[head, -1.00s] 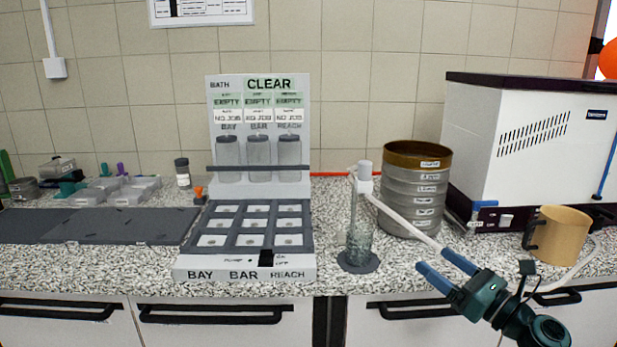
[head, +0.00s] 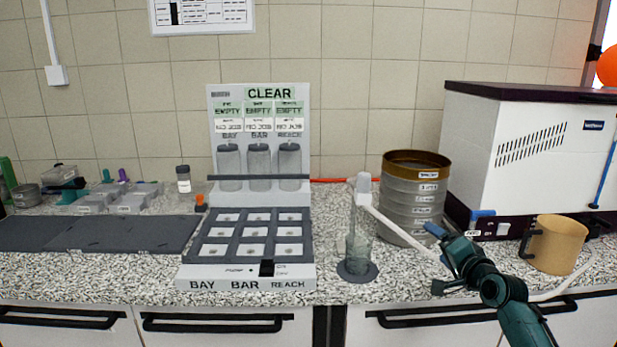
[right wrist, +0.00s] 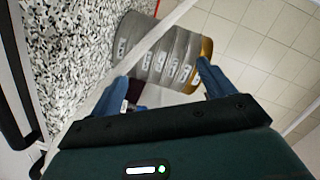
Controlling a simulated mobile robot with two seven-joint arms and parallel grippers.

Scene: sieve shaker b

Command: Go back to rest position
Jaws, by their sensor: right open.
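My right gripper (head: 436,245) is over the front of the counter at the right, in front of the sieve stack (head: 412,197). In the right wrist view its two blue fingers (right wrist: 162,90) are wide apart with nothing between them. The grey sieve stack with a brown top ring also shows in the right wrist view (right wrist: 165,58), beyond the fingers and apart from them. My left gripper is not in either view.
A glass cylinder with a white hose (head: 360,235) stands left of the gripper. The tan mug (head: 558,245) and white machine (head: 540,145) are at the right. The bay panel (head: 248,248) is in the middle. Dark mats (head: 95,233) lie at the left.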

